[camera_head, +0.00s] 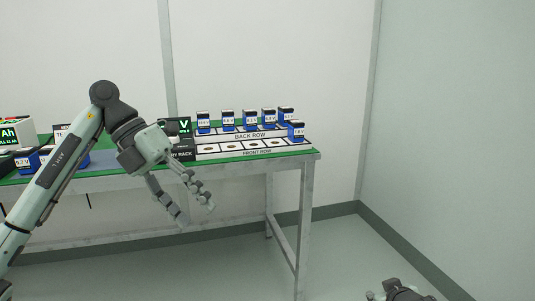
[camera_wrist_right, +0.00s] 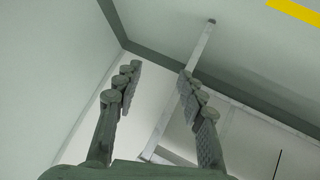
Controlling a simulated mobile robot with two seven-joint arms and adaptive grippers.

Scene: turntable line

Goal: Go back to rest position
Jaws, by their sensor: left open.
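My left gripper (camera_head: 196,212) hangs in front of the table's front edge in the head view, fingers spread and pointing down. It is open and empty, apart from the table and the blocks. My right gripper shows in the right wrist view (camera_wrist_right: 157,88) with its two fingers wide apart and nothing between them. In the head view only a dark part of my right arm shows at the bottom edge.
The green-topped table (camera_head: 312,153) carries a rack with a back row (camera_head: 250,135) and a front row (camera_head: 257,152). Several blue-and-white battery blocks (camera_head: 228,121) stand there. A black display (camera_head: 181,127) and a white meter (camera_head: 14,130) stand further left. Floor right of the table is clear.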

